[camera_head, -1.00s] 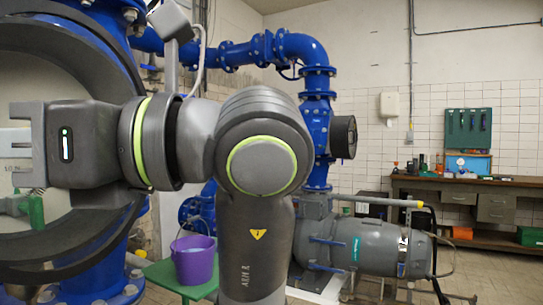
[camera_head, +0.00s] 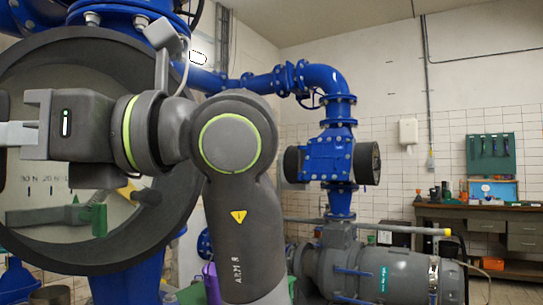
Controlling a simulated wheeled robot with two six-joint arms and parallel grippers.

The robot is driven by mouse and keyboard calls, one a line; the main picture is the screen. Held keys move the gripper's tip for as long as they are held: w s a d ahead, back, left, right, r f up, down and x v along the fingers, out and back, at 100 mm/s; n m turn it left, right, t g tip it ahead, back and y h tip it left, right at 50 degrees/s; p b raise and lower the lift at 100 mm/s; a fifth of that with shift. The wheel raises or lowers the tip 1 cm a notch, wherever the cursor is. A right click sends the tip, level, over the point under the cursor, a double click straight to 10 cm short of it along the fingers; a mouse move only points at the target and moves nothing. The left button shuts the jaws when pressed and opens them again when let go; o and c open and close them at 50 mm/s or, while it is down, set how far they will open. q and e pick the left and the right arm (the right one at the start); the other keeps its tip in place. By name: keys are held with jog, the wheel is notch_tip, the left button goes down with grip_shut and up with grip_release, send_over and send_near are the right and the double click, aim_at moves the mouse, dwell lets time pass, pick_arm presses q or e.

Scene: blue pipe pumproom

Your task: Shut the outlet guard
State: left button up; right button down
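A large round dark-rimmed piece (camera_head: 190,150) with a pale face fills the left of the head view. It may be the outlet guard, but I cannot tell whether it is open or shut. A grey bar with a green end (camera_head: 99,220) and a yellow part (camera_head: 148,195) show in front of its pale face. My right arm crosses in front of it, and my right gripper (camera_head: 18,134) points left at the picture's edge. Its fingertips are partly cut off, and I cannot tell whether they touch anything. My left gripper is out of view.
Blue pipes (camera_head: 325,80) run behind my arm to a grey pump (camera_head: 375,270) on the right. A purple bucket (camera_head: 211,283) is partly hidden behind my arm. A workbench (camera_head: 490,212) stands at the far right wall.

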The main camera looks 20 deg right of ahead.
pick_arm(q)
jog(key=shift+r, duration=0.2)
pick_arm(e)
jog(key=shift+w+r, duration=0.1)
jog(key=shift+r, duration=0.15)
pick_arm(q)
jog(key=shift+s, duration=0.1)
pick_arm(e)
jog(key=shift+w, duration=0.1)
